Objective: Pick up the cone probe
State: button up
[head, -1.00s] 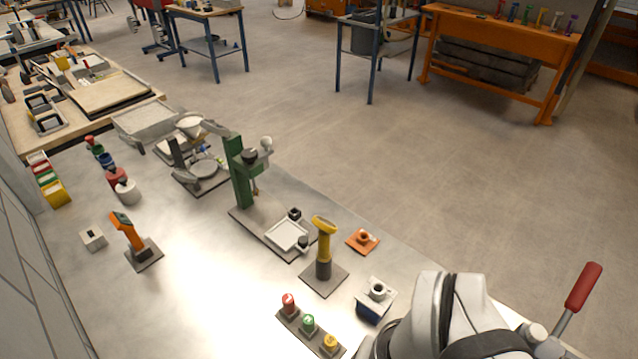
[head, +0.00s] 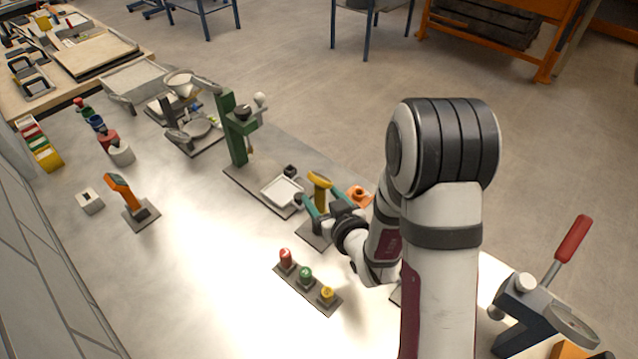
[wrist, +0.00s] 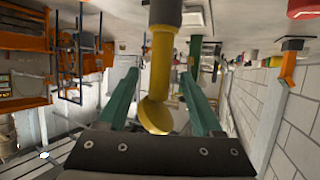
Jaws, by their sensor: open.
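The cone probe, which I take to be the yellow-handled upright tool (head: 320,181), stands in its dark stand on the bench in the head view. The picture there is upside down. The cone itself is hidden. My gripper (head: 319,196) is open, one finger on each side of the handle. The wrist view shows my gripper (wrist: 158,76) too. I cannot tell whether either finger touches the handle.
A block of red, green and yellow knobs (head: 305,276) lies in front of my gripper. A green stand (head: 234,130) with a white tray (head: 283,191) is behind to the left. An orange piece (head: 357,196) sits close behind.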

jog(key=x, duration=0.5)
grip_shut()
notch_tip(320, 180, up, 20)
dwell(0.8)
